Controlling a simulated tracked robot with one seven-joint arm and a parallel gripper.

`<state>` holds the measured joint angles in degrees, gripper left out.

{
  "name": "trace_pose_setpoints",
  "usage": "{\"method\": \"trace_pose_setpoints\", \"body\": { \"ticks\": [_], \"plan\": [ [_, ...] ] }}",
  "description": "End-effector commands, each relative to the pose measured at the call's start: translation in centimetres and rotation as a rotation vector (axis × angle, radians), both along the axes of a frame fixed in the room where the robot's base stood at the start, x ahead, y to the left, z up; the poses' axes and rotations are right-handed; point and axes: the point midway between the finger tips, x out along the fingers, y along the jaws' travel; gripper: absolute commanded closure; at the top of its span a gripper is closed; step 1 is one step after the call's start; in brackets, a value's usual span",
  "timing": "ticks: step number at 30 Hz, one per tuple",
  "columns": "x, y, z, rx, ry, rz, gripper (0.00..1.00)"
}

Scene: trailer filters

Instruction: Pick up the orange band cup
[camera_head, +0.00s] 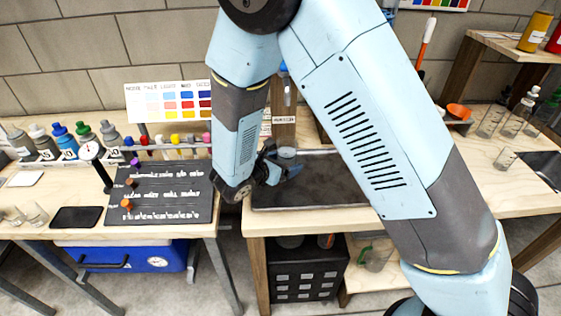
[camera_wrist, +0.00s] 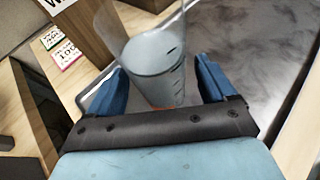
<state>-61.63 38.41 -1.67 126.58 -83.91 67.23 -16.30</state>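A clear graduated cup (camera_wrist: 152,62) stands between the two blue fingers of my gripper (camera_wrist: 160,66) in the wrist view. A thin orange-red sliver shows low on the cup, just above the gripper's dark edge, which hides the rest. The fingers are spread, with a visible gap between the cup and the right finger; contact on the left cannot be told. In the head view my gripper (camera_head: 279,170) is over the left end of the dark tray (camera_head: 325,198), with part of a clear cup (camera_head: 287,152) just behind it.
A wooden post (camera_head: 284,120) stands behind the tray. Left are a black rack mat (camera_head: 160,194), several bottles (camera_head: 66,140) and a colour chart (camera_head: 175,100). Right are clear beakers (camera_head: 490,122) and an orange scoop (camera_head: 460,112). My arm covers much of the tray's right side.

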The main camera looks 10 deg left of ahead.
Motion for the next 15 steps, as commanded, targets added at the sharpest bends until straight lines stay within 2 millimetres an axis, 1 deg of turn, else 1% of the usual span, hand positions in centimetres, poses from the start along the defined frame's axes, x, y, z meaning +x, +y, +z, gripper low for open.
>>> {"method": "trace_pose_setpoints", "body": {
  "ticks": [1, 2, 15],
  "plan": [
    [-0.01, 0.0, 0.0, 0.0, 0.0, 0.0, 0.22],
    [-0.02, 0.01, 0.01, 0.0, 0.0, 0.0, 0.24],
    [-0.05, 0.04, 0.0, 0.0, 0.0, 0.001, 0.67]
  ]
}}
